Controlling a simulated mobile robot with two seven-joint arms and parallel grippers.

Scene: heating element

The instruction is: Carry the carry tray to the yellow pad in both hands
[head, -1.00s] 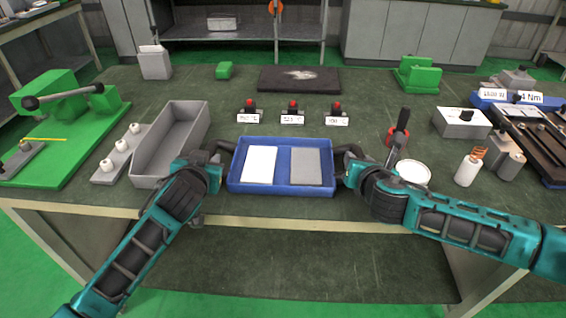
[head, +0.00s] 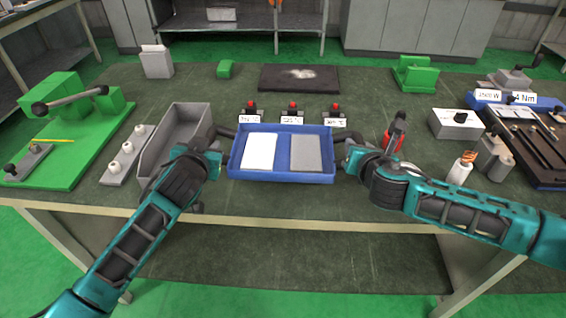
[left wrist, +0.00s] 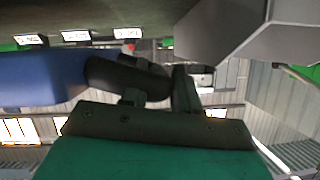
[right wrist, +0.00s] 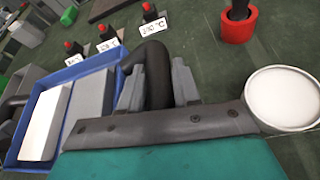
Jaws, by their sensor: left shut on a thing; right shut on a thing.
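The carry tray (head: 282,179) is a shallow blue box with black side handles. It holds a white slab (head: 259,152) and a grey slab (head: 306,153) side by side. It looks level and raised a little above the dark green bench. My left gripper (head: 221,150) is shut on the left handle, which shows as a black bar in the left wrist view (left wrist: 128,78). My right gripper (head: 347,157) is shut on the right handle, clear in the right wrist view (right wrist: 157,68). No yellow pad is visible in these views.
A grey open bin (head: 178,133) stands close left of the tray. Several red-topped labelled posts (head: 292,112) stand just behind it. A red holder (head: 393,141) and a white-topped round tin (right wrist: 285,98) are near my right gripper. The bench's front edge (head: 290,222) is close.

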